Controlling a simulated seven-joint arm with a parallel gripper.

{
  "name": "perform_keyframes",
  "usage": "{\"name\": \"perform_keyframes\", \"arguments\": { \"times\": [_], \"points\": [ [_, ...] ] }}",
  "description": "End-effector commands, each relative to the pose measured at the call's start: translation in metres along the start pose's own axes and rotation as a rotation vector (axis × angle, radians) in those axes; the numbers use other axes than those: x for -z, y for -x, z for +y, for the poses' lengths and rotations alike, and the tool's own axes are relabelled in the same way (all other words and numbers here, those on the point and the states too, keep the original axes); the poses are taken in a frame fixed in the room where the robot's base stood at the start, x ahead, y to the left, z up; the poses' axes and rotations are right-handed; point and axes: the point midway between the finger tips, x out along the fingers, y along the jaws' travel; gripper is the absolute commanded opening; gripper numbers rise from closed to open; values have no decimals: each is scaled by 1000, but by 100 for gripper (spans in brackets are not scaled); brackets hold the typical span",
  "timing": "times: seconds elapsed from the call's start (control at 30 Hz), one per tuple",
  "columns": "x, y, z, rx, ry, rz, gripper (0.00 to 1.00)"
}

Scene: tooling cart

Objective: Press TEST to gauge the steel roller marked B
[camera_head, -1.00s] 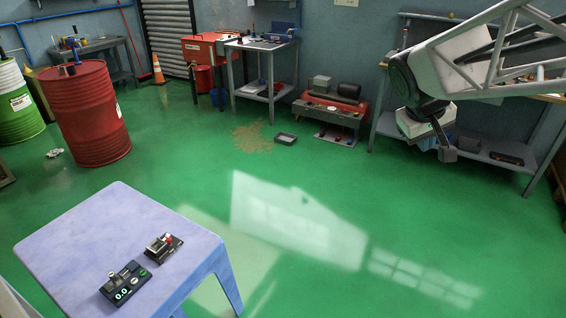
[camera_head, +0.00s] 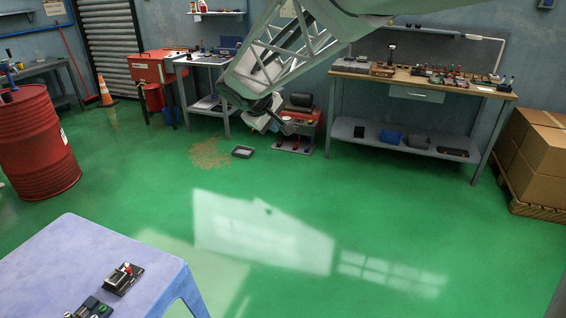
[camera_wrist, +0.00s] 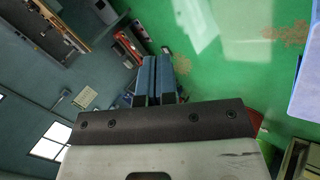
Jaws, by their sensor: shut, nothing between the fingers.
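A gauge box (camera_head: 90,308) with a green button sits on the blue-lilac table (camera_head: 60,262) at the lower left of the head view, partly cut off by the frame's bottom edge. Beside it is a small dark fixture (camera_head: 123,279) with a red-topped part. I cannot make out a roller marked B or the word TEST. My gripper (camera_head: 272,124) hangs in mid-air beyond the table, over the far floor in the picture. In the wrist view my gripper (camera_wrist: 157,62) shows its two blue-grey fingers shut together with nothing between them.
A red drum (camera_head: 35,145) stands at the left. A long workbench (camera_head: 420,82) with many small items is at the back right, with cardboard boxes (camera_head: 540,150) beside it. A grey tray (camera_head: 242,152) lies on the floor. The middle green floor is clear.

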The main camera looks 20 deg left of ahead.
Motion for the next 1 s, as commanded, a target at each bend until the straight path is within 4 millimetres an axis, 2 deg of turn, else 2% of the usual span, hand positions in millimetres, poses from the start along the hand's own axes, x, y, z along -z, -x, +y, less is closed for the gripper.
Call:
{"name": "perform_keyframes", "arguments": {
  "times": [0.03, 0.2, 0.5, 0.8, 1.0],
  "points": [
    [15, -2, -11, -2, 27, 7, 0],
    [60, -8, -47, -17, 120, 27, 0],
    [126, -20, -127, -37, 286, 50, 0],
    [175, -30, -218, -55, 451, 64, 0],
    [199, -36, -284, -68, 559, 69, 0]
  ]
}}
